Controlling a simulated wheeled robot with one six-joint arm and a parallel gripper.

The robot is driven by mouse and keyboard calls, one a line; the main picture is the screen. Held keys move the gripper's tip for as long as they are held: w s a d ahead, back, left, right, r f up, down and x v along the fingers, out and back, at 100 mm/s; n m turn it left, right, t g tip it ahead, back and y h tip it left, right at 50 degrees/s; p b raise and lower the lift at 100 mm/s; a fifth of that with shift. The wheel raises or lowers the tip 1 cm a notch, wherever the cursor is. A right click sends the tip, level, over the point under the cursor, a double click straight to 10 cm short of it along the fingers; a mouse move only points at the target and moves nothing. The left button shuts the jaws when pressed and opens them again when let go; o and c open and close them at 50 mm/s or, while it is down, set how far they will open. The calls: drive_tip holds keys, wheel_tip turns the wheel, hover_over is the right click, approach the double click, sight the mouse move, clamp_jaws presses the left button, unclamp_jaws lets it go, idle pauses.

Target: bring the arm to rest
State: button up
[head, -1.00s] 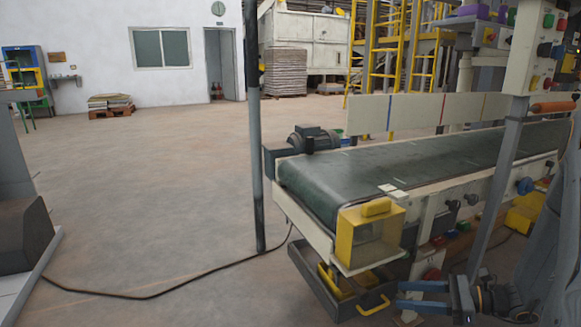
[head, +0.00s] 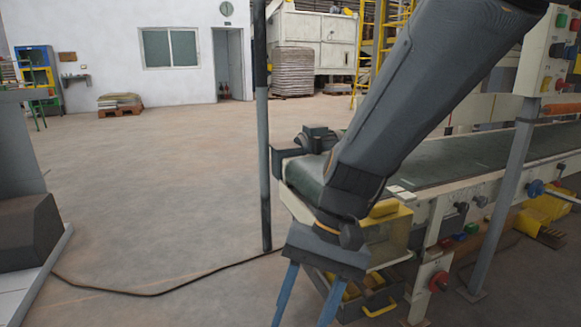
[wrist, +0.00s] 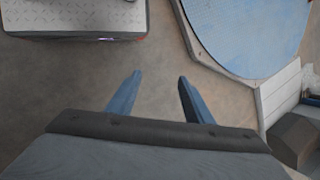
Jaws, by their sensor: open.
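My gripper (head: 303,290) hangs at the lower middle of the head view, pointing down, in front of the near end of the conveyor. Its two blue fingers are apart, and nothing shows between them in the part in view. In the wrist view my gripper (wrist: 155,85) shows both blue fingers spread above bare brown floor. My dark arm slants from the upper right of the head view down to the wrist and hides part of the conveyor belt (head: 455,165) and part of the yellow guard box (head: 395,235).
A grey post (head: 264,150) stands left of the conveyor. A tray (head: 350,310) with yellow handles lies under the conveyor end. A black cable (head: 150,294) crosses the floor. Open floor (head: 170,190) lies to the left. The wrist view shows a blue round surface (wrist: 250,35).

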drive_tip(key=s+a+r+n+t+h, duration=0.2)
drive_tip(key=s+a+r+n+t, duration=0.15)
drive_tip(key=s+n, duration=0.45)
drive_tip(key=d+r+m+h+p, duration=0.1)
drive_tip(key=d+r+m+p, duration=0.2)
drive_tip(key=d+r+p, duration=0.7)
drive_tip(key=d+r+m+p, duration=0.3)
drive_tip(key=d+r+p, duration=0.8)
drive_tip(key=r+p, duration=0.6)
drive_tip(key=shift+s+h+p, duration=0.15)
drive_tip(key=shift+h+p, duration=0.25)
drive_tip(key=shift+p, duration=4.15)
drive_tip(key=shift+r, duration=0.1)
